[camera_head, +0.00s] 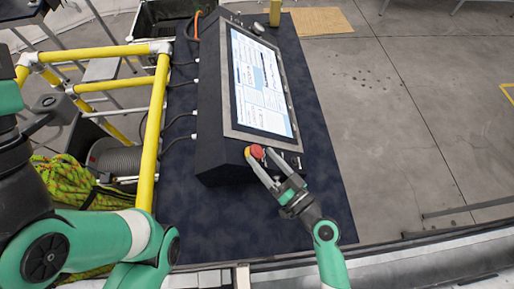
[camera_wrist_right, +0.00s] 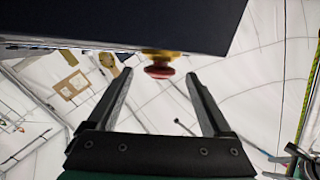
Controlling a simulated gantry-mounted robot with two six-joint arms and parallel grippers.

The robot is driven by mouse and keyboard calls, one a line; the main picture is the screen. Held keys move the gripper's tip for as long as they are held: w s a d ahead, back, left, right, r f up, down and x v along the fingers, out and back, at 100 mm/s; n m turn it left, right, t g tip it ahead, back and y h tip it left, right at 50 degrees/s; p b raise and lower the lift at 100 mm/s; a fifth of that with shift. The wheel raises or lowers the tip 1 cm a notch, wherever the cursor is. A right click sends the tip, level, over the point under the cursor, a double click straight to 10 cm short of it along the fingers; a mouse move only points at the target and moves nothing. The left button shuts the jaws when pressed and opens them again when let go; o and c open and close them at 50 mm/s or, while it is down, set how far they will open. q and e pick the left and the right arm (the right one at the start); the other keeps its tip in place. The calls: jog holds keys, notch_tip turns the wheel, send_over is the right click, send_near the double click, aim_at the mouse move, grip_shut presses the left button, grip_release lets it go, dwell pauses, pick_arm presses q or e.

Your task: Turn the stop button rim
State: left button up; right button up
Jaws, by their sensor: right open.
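The red stop button (camera_head: 257,151) with a yellow base sits at the lower front corner of the black console (camera_head: 212,110). The right wrist view shows the red button (camera_wrist_right: 159,71) and the yellow collar (camera_wrist_right: 160,56) sticking out from the console's dark face. My right gripper (camera_head: 262,160) is at the button in the head view, its fingers reaching toward it. In the right wrist view my right gripper (camera_wrist_right: 158,78) is open, with one finger on each side of the button and visible gaps to both. My left gripper is not in view; only the left arm shows.
The console has a lit screen (camera_head: 260,85) and cables on its left side. It stands on a dark blue mat (camera_head: 315,190). A yellow railing (camera_head: 154,130) runs at left, near a coiled hose and green rope. Grey floor (camera_head: 410,120) lies open at right.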

aim_at(261, 155)
jog(key=x, duration=0.3)
jog(key=shift+w+a, duration=0.2)
